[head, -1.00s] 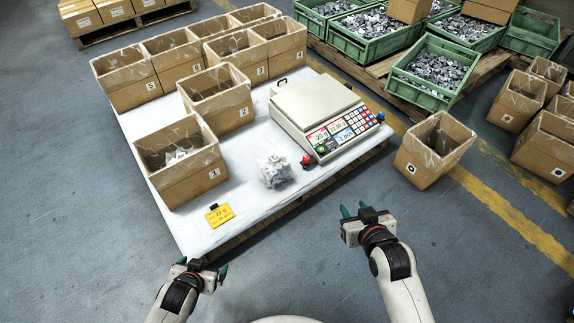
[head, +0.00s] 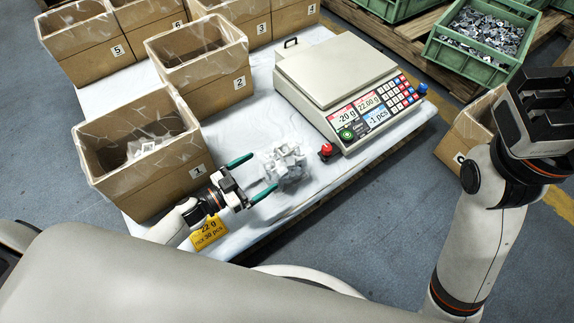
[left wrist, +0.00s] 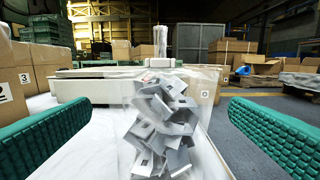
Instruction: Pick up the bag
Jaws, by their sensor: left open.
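The bag (head: 281,163) is clear plastic filled with small grey-white stamped parts. It stands on the white table top, between box 1 and the scale in the head view. My left gripper (head: 251,176) is open, with its green fingers pointing at the bag and their tips close to its near left side. In the left wrist view the bag (left wrist: 163,125) stands centred ahead, between the two spread green fingers. Whether the fingertips touch it I cannot tell. My right gripper (head: 545,105) is raised at the right edge, its fingers not clearly visible.
A scale (head: 345,90) with a red knob stands just behind and right of the bag. Cardboard box 1 (head: 165,170) is close on the left, box 2 (head: 205,75) behind it. A yellow label (head: 208,232) lies at the front edge. Green crates (head: 480,50) stand beyond.

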